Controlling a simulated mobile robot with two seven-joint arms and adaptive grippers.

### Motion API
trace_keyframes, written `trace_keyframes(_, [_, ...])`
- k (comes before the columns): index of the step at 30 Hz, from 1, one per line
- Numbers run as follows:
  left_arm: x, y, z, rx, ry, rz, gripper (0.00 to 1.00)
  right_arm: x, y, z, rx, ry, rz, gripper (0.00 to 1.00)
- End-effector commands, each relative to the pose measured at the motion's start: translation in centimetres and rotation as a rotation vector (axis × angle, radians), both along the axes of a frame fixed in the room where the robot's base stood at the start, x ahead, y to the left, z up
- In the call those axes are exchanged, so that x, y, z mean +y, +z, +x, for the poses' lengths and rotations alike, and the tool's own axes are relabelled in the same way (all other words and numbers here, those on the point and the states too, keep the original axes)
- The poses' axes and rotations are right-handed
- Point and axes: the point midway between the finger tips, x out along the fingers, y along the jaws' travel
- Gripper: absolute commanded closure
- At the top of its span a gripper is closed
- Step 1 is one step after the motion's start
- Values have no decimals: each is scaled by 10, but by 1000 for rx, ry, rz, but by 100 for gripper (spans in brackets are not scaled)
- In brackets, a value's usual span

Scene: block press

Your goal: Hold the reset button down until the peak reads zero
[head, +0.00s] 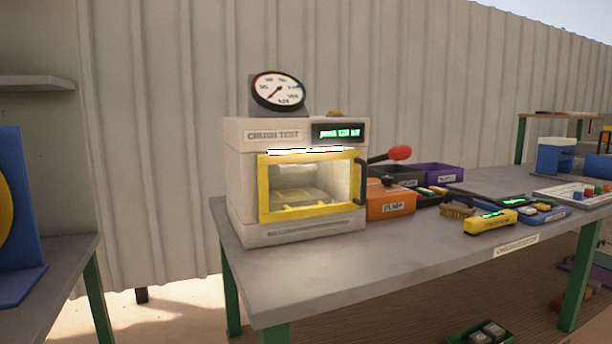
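The crush test machine (243,178) stands on the left part of the grey bench. Its yellow-framed door (262,188) is shut, with a dark handle on the right side. A round dial gauge (278,90) with a red needle sits on top. A green-lit display (339,131) is at the upper right of the front; its digits are too small to read surely. A small yellowish part (335,113) lies on top behind the display; I cannot tell whether it is the reset button. Neither of my grippers is in view.
A red-knobbed lever (399,153) sticks out right of the machine. An orange bin (390,203), a purple bin (440,172), a brush (457,210) and a yellow device (490,222) stand further right. The bench front (330,270) is clear. Another table (60,262) is at left.

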Motion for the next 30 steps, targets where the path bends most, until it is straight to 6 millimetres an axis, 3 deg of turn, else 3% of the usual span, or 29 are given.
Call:
trace_keyframes(1, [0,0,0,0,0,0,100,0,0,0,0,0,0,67])
trace_keyframes(9, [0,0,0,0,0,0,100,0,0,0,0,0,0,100])
trace_keyframes(30, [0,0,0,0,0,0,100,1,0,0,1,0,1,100])
